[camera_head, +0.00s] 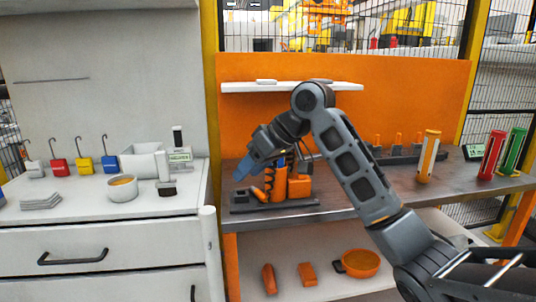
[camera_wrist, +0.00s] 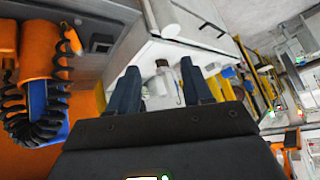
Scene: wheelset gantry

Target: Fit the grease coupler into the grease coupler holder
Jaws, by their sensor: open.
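My gripper (camera_head: 248,169) is over the left end of the grey bench, at the left side of an orange unit (camera_head: 299,186) with a black coiled hose (camera_head: 268,184). The unit stands on a dark base (camera_head: 290,207). In the wrist view my gripper (camera_wrist: 159,66) has its two dark blue fingers apart with nothing held between them. The orange unit (camera_wrist: 38,45) and its coiled hose (camera_wrist: 62,62) are left of the fingers there, beside a blue part (camera_wrist: 48,132). I cannot tell which part is the grease coupler or its holder; my arm hides some of the bench.
A white cabinet (camera_head: 105,238) stands left of the bench, holding a bowl (camera_head: 122,188) and coloured padlock-like items. A white shelf (camera_head: 290,87) is above. Orange (camera_head: 427,157), red (camera_head: 491,156) and green (camera_head: 515,153) cylinders stand at right. An orange bowl (camera_head: 361,263) sits below.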

